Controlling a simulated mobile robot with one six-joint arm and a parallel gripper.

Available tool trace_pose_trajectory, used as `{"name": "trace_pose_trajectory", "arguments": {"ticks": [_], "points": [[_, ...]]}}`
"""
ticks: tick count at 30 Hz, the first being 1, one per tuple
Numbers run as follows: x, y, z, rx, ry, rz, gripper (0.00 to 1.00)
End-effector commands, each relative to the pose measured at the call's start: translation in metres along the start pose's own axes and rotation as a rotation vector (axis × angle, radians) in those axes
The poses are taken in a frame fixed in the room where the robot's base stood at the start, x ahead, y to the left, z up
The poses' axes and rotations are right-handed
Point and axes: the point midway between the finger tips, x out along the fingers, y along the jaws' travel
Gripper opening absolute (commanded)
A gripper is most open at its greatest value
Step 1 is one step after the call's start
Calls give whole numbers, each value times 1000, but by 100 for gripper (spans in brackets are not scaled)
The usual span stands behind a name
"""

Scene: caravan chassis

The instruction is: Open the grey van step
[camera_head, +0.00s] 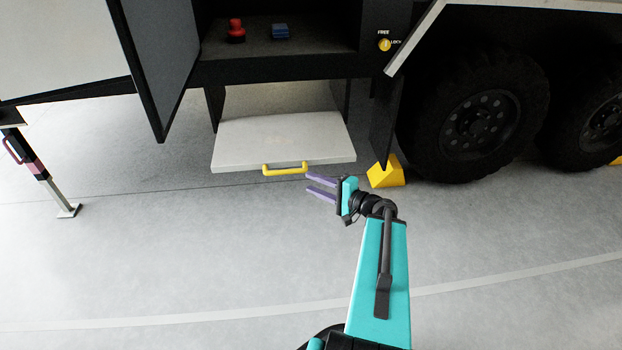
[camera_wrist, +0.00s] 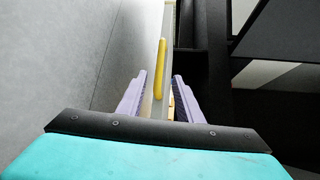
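The grey van step (camera_head: 280,140) is a pale flat slab low under the van's open doorway. A yellow bar handle (camera_head: 285,169) is fixed on its front edge. My gripper (camera_head: 307,183) is at the right end of the handle, its two purple fingers apart with nothing held. In the wrist view the gripper (camera_wrist: 160,75) points along the step's front edge (camera_wrist: 152,85). The handle (camera_wrist: 160,60) shows there ahead, its near end appearing between the fingertips. I cannot tell whether any finger touches it.
A yellow wheel chock (camera_head: 386,172) and a large tyre (camera_head: 475,122) stand to the right. A dark door panel (camera_head: 160,60) hangs open at left. A support leg (camera_head: 40,170) stands further left. The floor in front is clear.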

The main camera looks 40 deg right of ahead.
Motion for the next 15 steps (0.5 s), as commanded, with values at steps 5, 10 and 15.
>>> {"name": "trace_pose_trajectory", "arguments": {"ticks": [5,10,15], "points": [[-5,0,2,0,-1,0,32],[-7,0,1,-1,-1,0,32],[-6,0,1,-1,-1,0,32]]}}
